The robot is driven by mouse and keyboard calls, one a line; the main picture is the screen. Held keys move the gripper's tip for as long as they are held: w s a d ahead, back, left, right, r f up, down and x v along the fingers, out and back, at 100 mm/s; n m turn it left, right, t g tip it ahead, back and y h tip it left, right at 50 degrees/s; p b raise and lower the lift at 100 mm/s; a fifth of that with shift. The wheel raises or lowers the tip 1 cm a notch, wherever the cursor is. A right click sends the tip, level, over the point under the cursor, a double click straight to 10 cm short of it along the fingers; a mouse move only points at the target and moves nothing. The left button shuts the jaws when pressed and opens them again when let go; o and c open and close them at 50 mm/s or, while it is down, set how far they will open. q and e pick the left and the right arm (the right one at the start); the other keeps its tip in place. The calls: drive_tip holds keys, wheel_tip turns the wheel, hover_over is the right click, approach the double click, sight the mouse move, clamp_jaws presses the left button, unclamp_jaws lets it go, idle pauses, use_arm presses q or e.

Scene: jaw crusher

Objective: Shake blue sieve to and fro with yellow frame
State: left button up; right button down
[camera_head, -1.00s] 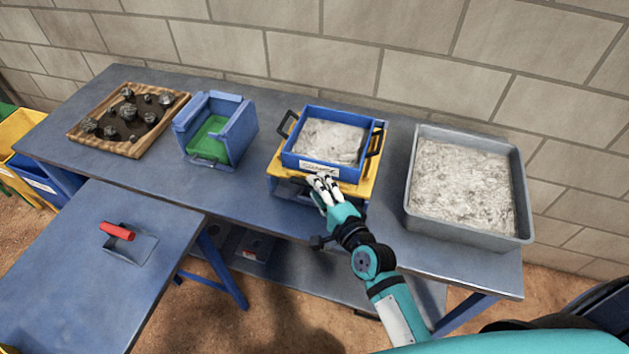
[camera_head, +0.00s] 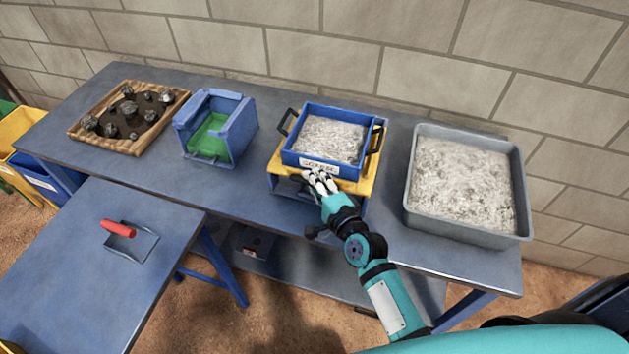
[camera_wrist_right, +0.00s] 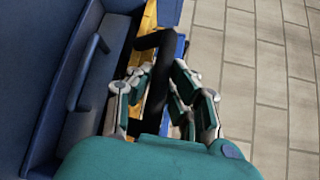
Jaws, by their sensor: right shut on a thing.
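The blue sieve (camera_head: 320,162), filled with pale grey material and fitted with black side handles, sits on the yellow frame (camera_head: 367,187) at the middle of the long table. My right gripper (camera_head: 321,182) is at the front edge of the yellow frame, just below the sieve's label. It is shut on the frame there; the fingers hide the exact contact. In the right wrist view the fingers (camera_wrist_right: 155,98) stand on both sides of a dark bar (camera_wrist_right: 158,62) and a yellow strip. My left gripper is out of view.
A grey tray (camera_head: 411,197) of pale material stands close on the right. A blue bin (camera_head: 240,137) with a green floor and a wooden tray (camera_head: 84,137) of rocks are to the left. A red-handled scoop (camera_head: 118,229) lies on the side table. A block wall is behind.

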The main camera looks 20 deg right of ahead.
sight(323, 166)
drive_tip(key=shift+f, duration=0.1)
drive_tip(key=w+d, duration=0.1)
drive_tip(key=w, duration=0.1)
drive_tip(key=w+d, duration=0.2)
drive_tip(key=shift+w+d+f+b, duration=0.15)
drive_tip(key=shift+w+d+b, duration=0.05)
drive_tip(key=shift+w+b, duration=0.15)
drive_tip(key=shift+s+a, duration=0.1)
drive_tip(key=c, duration=1.7)
unclamp_jaws()
drive_tip(key=shift+c, duration=0.2)
drive_tip(key=o, duration=0.5)
drive_tip(key=v, duration=1.2)
